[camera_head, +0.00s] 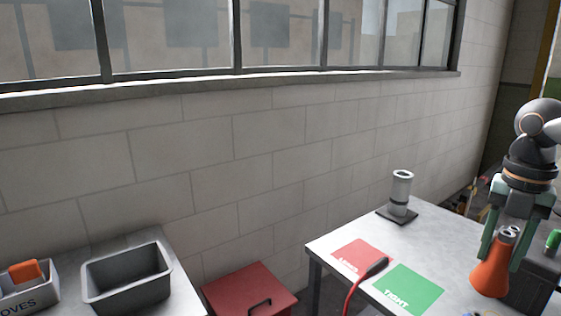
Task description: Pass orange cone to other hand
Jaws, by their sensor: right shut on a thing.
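The orange cone (490,277) is at the right of the head view, with its narrow grey-topped end up and its wide end down. My right gripper (505,245) comes down from above and is shut on the cone's upper part, one finger on each side. The cone overlaps the right end of the table in the picture; I cannot tell whether its base touches the surface. My left gripper is not in the view.
The table (330,243) holds a red mat (352,252), a green mat (420,290), a red-and-black cable tool (375,267) and a grey cylinder on a base (401,190). A red box (240,290), a grey bin (125,293) and a glove box (30,300) are at left.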

